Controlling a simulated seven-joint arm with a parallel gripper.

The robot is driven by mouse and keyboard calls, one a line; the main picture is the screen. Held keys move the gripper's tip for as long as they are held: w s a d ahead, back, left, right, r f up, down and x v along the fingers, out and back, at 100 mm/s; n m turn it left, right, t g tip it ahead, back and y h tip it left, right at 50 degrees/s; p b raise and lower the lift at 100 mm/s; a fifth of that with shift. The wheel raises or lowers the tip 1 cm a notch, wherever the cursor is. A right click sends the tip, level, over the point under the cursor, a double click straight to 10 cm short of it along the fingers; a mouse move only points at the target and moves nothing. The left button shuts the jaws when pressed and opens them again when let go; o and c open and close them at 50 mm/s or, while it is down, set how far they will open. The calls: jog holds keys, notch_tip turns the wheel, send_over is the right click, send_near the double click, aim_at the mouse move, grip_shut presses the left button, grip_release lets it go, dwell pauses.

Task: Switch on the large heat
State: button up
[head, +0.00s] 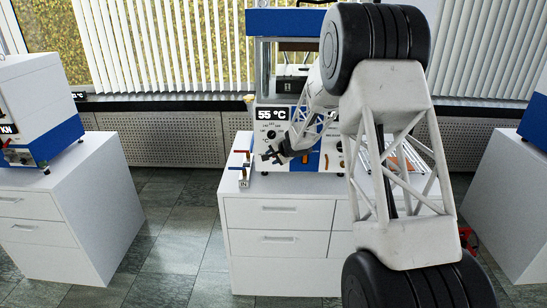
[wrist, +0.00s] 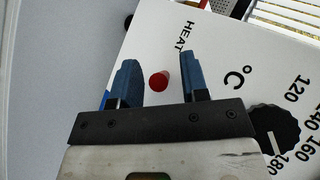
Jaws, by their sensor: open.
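The large press (head: 285,22) with white panel, blue trim and a "55 °C" display (head: 279,114) stands on the middle cabinet. In the wrist view its panel (wrist: 215,120) carries the word HEAT, a small round red control (wrist: 159,81) and a black temperature dial (wrist: 274,132) with numbers from 120 to 180. My gripper (wrist: 158,62) is open, with the red control between its two blue fingers in the picture; I cannot tell whether either finger touches it. In the head view my gripper (head: 270,154) is in front of the lower panel, and my arm hides the press's right part.
Red and blue-handled valves (head: 241,165) stand on the cabinet top (head: 228,185), left of my gripper. Another press (head: 38,95) stands on a cabinet at the left. A further cabinet (head: 510,200) is at the right. Tiled floor lies between the cabinets.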

jog(key=v, duration=0.7)
jog(key=shift+s+d+r, duration=0.2)
jog(key=shift+r, duration=0.1)
dwell(0.3)
